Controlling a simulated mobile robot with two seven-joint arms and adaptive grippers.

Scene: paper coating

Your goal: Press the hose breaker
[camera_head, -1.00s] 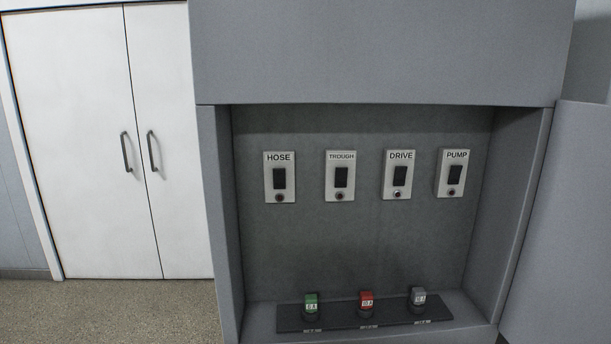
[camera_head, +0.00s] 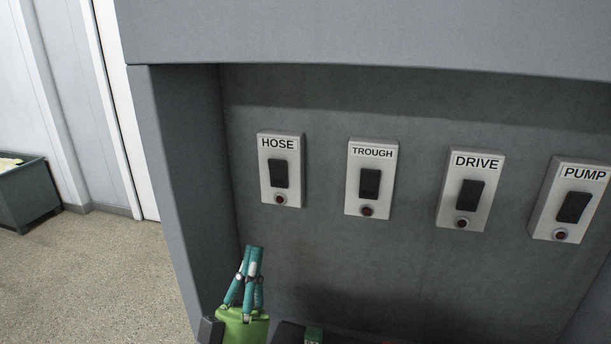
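The hose breaker (camera_head: 280,171) is a white plate labelled HOSE with a black rocker and a small reddish lamp below it. It is the leftmost of the breakers on the back wall of the grey cabinet. My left gripper (camera_head: 254,252), green with teal fingers, is at the bottom, pointing up, below the hose breaker and apart from it in the picture. Its fingers look drawn together at the tips, with nothing seen between them. My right gripper is not in view.
The trough breaker (camera_head: 370,178), drive breaker (camera_head: 471,189) and pump breaker (camera_head: 571,199) are in a row to the right. The cabinet's left side wall (camera_head: 187,185) is close to my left gripper. A dark green bin (camera_head: 28,195) stands far left.

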